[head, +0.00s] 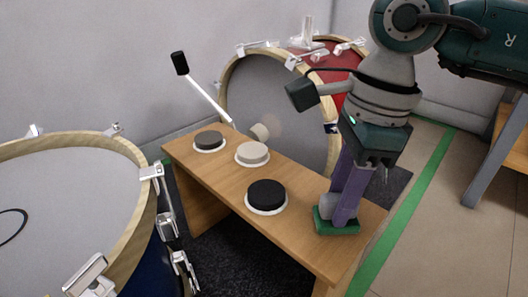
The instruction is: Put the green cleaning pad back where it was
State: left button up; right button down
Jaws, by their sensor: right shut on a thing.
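The green cleaning pad (322,224) is a small flat block with a grey knob on top, over the right end of the wooden bench (226,192). My right gripper (340,207) points down, with its purple fingers shut on the pad. The fingers hide part of the pad. Whether its underside touches the bench top or hangs just above it, I cannot tell. My left gripper is not in view.
On the bench stand a grey disc (209,139), a beige disc (252,152) and a black disc (267,193), each on a white round mat. A blue drum (70,190) stands left, and a red drum (345,84) behind. The bench's front right corner is clear.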

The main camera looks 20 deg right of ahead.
jog(key=shift+r, duration=0.1)
jog(key=c, duration=1.1)
grip_release()
jog(key=shift+f, duration=0.2)
jog(key=o, duration=0.5)
